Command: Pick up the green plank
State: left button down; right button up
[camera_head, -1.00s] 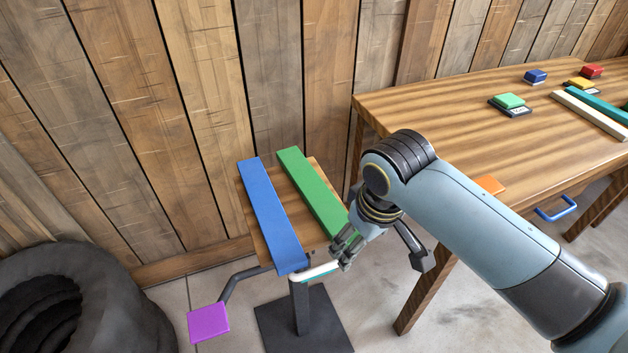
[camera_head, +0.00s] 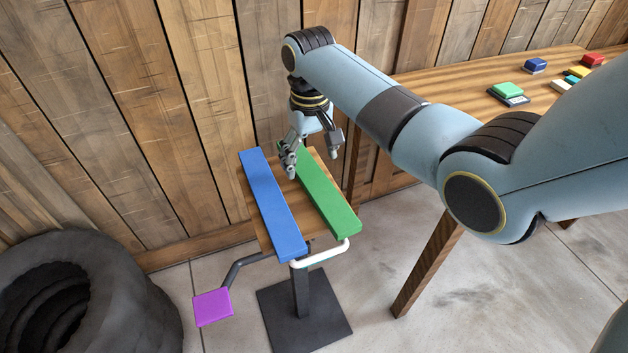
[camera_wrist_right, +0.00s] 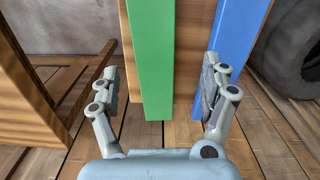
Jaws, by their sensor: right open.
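The green plank (camera_head: 322,195) lies on a small wooden stand, to the right of a blue plank (camera_head: 272,208) and apart from it. My right gripper (camera_head: 309,168) is over the far end of the green plank, with its fingers pointing down. In the right wrist view the green plank (camera_wrist_right: 153,60) runs between the two open fingers of the right gripper (camera_wrist_right: 160,88). The right-hand finger there overlaps the blue plank (camera_wrist_right: 237,45). Nothing is held. The far end of the green plank is partly hidden by the gripper in the head view. My left gripper is not in view.
The stand top (camera_head: 264,232) has a white rail (camera_head: 322,255) at its near edge and a purple pad (camera_head: 212,307) on a side arm. A wooden table (camera_head: 450,85) with coloured blocks stands at the right. Black tyres (camera_head: 110,300) are at lower left. A plank wall stands close behind.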

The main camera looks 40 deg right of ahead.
aim_at(314, 178)
jog(key=f, duration=0.6)
jog(key=shift+s+d, duration=0.1)
jog(key=shift+d, duration=0.25)
jog(key=shift+r, duration=0.1)
jog(key=shift+c, duration=0.4)
jog(key=c, duration=1.3)
